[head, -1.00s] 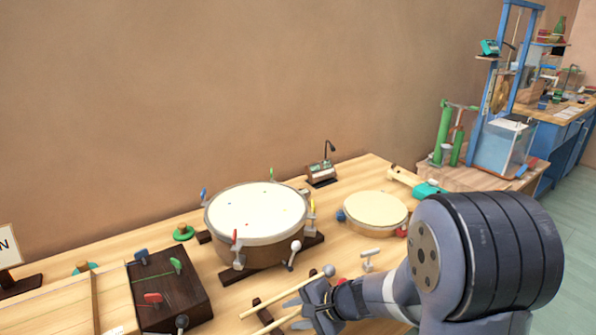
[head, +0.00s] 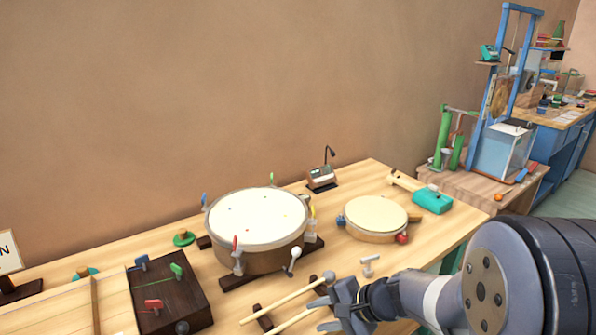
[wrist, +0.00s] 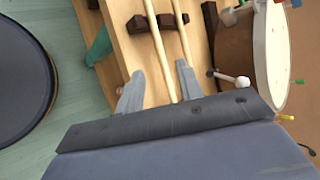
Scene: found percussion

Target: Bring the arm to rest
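My gripper (head: 338,308) is low at the front edge of the wooden table, right of two pale drumsticks (head: 285,300). In the wrist view the gripper's two fingers (wrist: 160,85) are spread apart. The sticks (wrist: 160,40) show beyond and between the fingers, lying on a dark notched rest (wrist: 150,22). I see nothing held between the fingers. My forearm reaches in from the lower right of the head view.
A large drum (head: 257,220) with coloured clamps stands left of my gripper. A small drum (head: 375,217) and a teal-headed mallet (head: 432,200) lie beyond my arm. A dark box (head: 168,290) with coloured pegs is at left. Floor is open at right.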

